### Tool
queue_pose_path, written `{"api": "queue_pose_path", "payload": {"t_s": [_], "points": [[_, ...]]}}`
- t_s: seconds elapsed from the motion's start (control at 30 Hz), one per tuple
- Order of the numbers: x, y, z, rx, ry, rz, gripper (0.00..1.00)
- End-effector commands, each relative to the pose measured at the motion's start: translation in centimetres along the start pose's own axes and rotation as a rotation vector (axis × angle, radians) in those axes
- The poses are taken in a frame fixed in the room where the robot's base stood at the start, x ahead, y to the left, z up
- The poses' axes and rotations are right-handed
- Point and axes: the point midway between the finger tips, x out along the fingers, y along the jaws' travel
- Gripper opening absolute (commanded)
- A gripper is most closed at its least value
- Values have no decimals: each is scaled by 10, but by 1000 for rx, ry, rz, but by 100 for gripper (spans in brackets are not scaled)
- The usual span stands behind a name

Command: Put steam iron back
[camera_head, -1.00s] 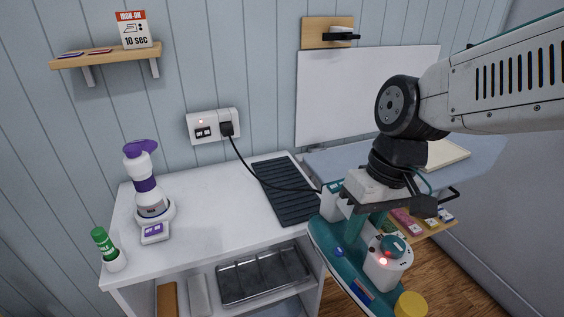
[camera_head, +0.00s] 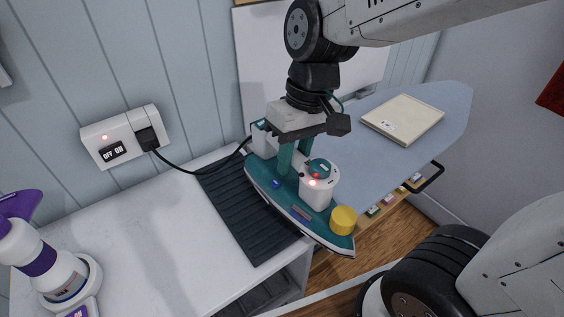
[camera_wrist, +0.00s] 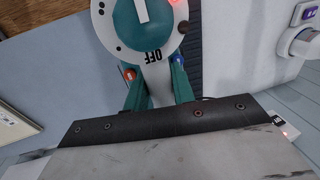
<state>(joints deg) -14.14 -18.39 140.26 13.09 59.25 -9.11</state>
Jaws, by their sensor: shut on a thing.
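The steam iron (camera_head: 268,186) is teal and white, with a yellow cap at its near end and a lit red light. My gripper (camera_head: 293,158) is shut on it from above. In the wrist view, my gripper (camera_wrist: 158,95) reaches the iron (camera_wrist: 135,30), where the dial reads OFF. The iron is over or beside the right edge of the black ribbed mat (camera_head: 230,205). I cannot tell whether it touches the mat. The grip point is partly hidden.
A black cord runs to the wall socket (camera_head: 95,140), marked OFF ON. A white and purple device (camera_head: 60,270) stands on the white counter (camera_head: 160,235) at left. A blue-grey ironing board (camera_head: 365,165) lies right, with a cream pad (camera_head: 403,120). A gap shows floor between.

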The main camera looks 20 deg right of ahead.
Motion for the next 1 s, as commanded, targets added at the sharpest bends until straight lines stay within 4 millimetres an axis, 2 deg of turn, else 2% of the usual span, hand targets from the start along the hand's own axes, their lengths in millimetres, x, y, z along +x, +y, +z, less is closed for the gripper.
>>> {"api": "queue_pose_path", "payload": {"t_s": [0.5,0.63,0.93,1.0], "points": [[20,-46,-103,-2,-2,0,0],[23,-53,-119,-1,0,-1,0],[26,-60,-135,-1,0,-1,0],[37,-57,-133,1,-3,0,0]]}}
